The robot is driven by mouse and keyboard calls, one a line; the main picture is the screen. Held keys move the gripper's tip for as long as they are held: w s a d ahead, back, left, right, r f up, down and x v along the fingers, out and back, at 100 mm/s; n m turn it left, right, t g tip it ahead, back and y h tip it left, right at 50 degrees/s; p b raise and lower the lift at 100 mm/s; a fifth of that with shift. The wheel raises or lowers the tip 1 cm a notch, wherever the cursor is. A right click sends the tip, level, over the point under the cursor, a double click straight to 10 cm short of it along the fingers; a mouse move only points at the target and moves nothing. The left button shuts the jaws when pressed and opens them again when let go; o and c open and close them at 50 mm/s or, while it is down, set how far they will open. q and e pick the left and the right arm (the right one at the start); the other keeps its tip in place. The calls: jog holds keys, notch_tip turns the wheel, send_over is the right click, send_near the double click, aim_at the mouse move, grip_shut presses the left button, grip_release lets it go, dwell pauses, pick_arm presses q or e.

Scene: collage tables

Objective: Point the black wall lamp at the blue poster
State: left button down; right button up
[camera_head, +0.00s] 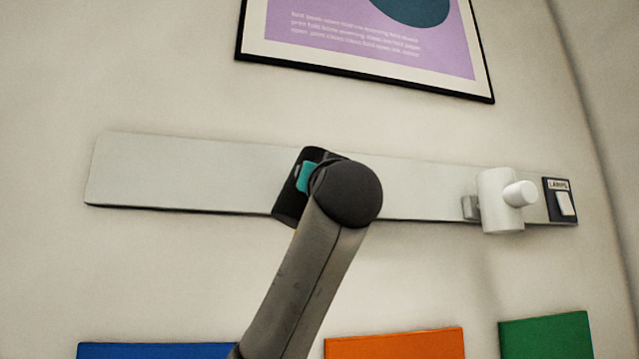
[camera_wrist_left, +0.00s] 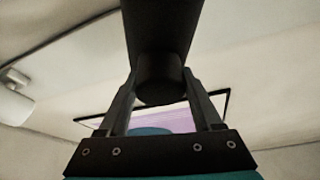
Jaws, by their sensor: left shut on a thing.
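The black wall lamp (camera_wrist_left: 160,30) fills the top middle of the left wrist view, with a short round stub on its underside. My left gripper (camera_wrist_left: 160,80) is shut on that stub, one finger on each side. In the head view my left arm and gripper (camera_head: 302,184) cover the middle of the rail and hide the lamp, so its aim cannot be told. The blue poster (camera_head: 155,351) shows only its top edge at the lower left of the head view. My right gripper is not in view.
A pale rail (camera_head: 190,175) runs across the wall. A white lamp (camera_head: 498,205) and a labelled switch (camera_head: 562,200) sit at its right end. A purple framed poster (camera_head: 365,45) hangs above. Orange (camera_head: 395,345) and green (camera_head: 547,338) posters are below right.

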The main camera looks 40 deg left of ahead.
pick_arm(q)
jog(key=shift+d, duration=0.1)
jog(key=shift+c, duration=0.2)
grip_release()
jog(key=b+v, duration=0.6)
jog(key=v, duration=0.9)
